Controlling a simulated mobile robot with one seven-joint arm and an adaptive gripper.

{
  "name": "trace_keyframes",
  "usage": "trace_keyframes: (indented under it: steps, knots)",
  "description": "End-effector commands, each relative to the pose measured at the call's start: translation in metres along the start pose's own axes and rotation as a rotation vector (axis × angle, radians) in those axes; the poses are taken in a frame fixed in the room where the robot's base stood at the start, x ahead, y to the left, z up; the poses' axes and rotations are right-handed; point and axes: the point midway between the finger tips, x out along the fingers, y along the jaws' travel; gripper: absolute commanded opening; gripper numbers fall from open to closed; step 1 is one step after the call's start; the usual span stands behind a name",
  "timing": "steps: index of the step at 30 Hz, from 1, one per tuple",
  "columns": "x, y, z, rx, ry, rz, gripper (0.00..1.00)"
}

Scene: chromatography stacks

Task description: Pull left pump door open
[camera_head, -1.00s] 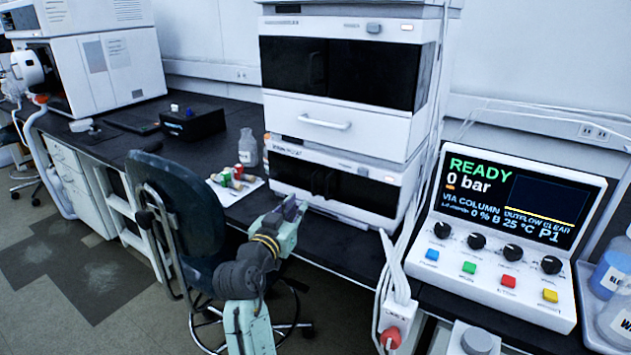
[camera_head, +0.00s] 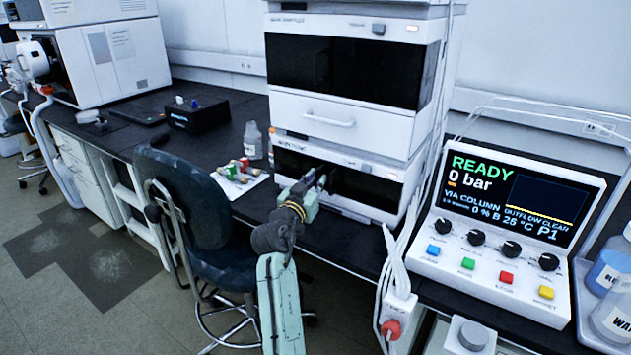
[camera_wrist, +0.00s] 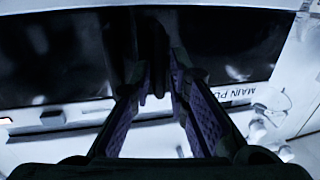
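The pump module is the lower white unit of the stack, with a dark glossy front. Its left door (camera_head: 290,163) shows left of my gripper (camera_head: 318,181) in the head view and looks closed. In the wrist view the left door (camera_wrist: 55,60) fills the upper left, and a dark vertical handle (camera_wrist: 157,82) shows between my fingers. My gripper (camera_wrist: 158,72) is open, with its purple-lined fingers on both sides of the handle. I cannot tell if either finger touches it. In the head view my gripper hides the handles and the door's middle.
A blue chair (camera_head: 190,210) stands left of my arm. Small vials lie on a white sheet (camera_head: 255,180) near a clear bottle (camera_head: 252,141). A control panel (camera_head: 500,235) and white cables (camera_head: 400,255) stand to the right. A white drawer (camera_head: 345,124) is above the pump.

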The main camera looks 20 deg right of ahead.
Motion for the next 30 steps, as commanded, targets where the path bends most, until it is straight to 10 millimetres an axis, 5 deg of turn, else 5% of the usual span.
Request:
trace_keyframes:
  steps: [8,30]
  knots:
    - [-0.0004,-0.0001,-0.0001,0.000,0.000,0.000,0.00]
    - [-0.0014,-0.0017,0.0005,0.000,0.000,0.002,0.00]
